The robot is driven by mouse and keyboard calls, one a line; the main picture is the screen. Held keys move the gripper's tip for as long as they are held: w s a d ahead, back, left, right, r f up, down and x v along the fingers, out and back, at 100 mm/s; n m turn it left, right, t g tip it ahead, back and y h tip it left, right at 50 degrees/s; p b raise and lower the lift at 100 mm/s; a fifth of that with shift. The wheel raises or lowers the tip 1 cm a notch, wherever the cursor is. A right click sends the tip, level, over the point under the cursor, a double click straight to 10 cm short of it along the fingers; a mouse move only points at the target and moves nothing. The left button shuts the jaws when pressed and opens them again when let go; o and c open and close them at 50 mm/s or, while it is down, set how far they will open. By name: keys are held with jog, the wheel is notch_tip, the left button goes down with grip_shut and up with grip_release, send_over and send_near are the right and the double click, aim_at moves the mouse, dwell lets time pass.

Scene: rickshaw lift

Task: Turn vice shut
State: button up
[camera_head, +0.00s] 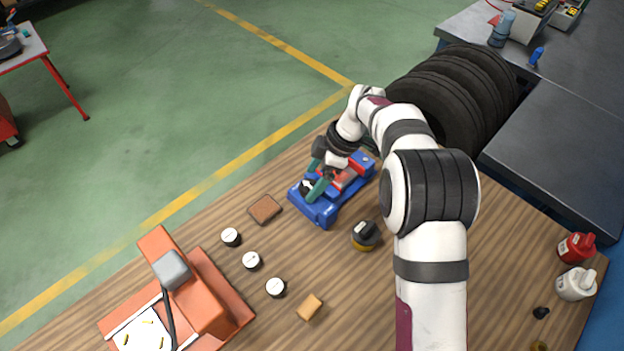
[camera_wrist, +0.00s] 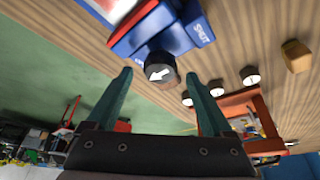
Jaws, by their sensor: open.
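A blue vice (camera_head: 322,212) with red parts sits on the wooden bench in the head view; its blue body (camera_wrist: 150,42) also shows at the top of the wrist view. A black round knob (camera_wrist: 161,68) with a white arrow is at its end. The arrow points to the left and slightly down in the wrist view. The word SHUT is on the blue block (camera_wrist: 200,30) right of the knob. My gripper (camera_wrist: 158,76) is open, its two green fingers on either side of the knob in that view.
A black and yellow round object (camera_head: 366,236) stands close to the vice. A brown pad (camera_head: 265,209), several white-topped pots (camera_head: 251,261) and a wooden block (camera_head: 310,307) lie nearby. An orange machine (camera_head: 205,300) is at lower left. Stacked tyres (camera_head: 450,95) stand behind the bench.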

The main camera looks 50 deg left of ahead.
jog(key=shift+x, duration=0.85)
grip_shut()
